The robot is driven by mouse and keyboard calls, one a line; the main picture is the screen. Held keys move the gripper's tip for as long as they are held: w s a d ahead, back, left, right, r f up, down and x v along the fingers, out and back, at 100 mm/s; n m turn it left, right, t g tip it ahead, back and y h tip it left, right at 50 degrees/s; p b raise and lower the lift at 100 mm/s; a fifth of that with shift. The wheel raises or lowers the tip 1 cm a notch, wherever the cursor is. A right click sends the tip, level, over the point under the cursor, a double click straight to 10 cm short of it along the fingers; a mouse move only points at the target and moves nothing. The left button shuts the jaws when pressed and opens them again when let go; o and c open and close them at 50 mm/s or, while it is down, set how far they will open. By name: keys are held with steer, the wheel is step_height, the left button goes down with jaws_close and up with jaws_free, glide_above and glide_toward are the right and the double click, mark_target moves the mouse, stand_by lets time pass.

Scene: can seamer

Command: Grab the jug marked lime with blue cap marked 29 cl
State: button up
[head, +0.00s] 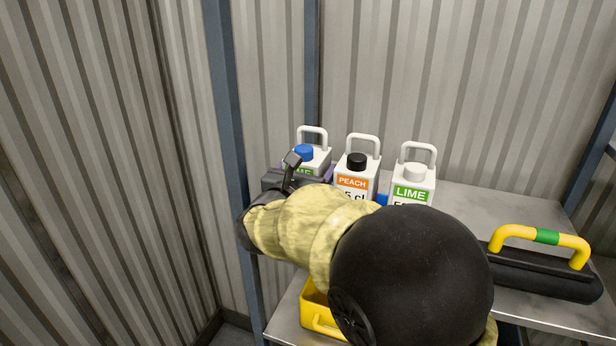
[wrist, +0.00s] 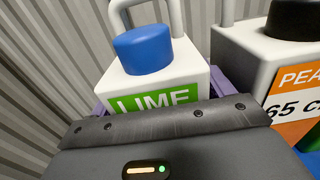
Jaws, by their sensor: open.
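The white jug with a blue cap (head: 304,153) and a green LIME label stands at the left of a row of jugs. In the wrist view the same jug (wrist: 186,72) is straight ahead, its blue cap and LIME label showing; its volume marking is hidden behind my gripper. My gripper (head: 296,174) is at the front of this jug. In the wrist view purple finger parts (wrist: 218,84) show at both sides of the jug, so the open jaws appear to be around it. I cannot tell whether they touch it.
A white PEACH jug with a black cap (head: 357,172) stands close to the right, also in the wrist view (wrist: 270,50). A white LIME jug with a white cap (head: 412,182) stands further right. A yellow container (head: 318,318) and a black yellow-handled item (head: 540,270) share the metal shelf (head: 480,200). A corrugated wall is behind.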

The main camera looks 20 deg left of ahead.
steer(key=shift+w, duration=0.15)
steer(key=shift+s, duration=0.2)
steer(key=shift+w, duration=0.15)
steer(key=shift+c, duration=0.4)
steer(key=c, duration=0.9)
steer(key=shift+c, duration=0.2)
steer(key=shift+r, duration=0.1)
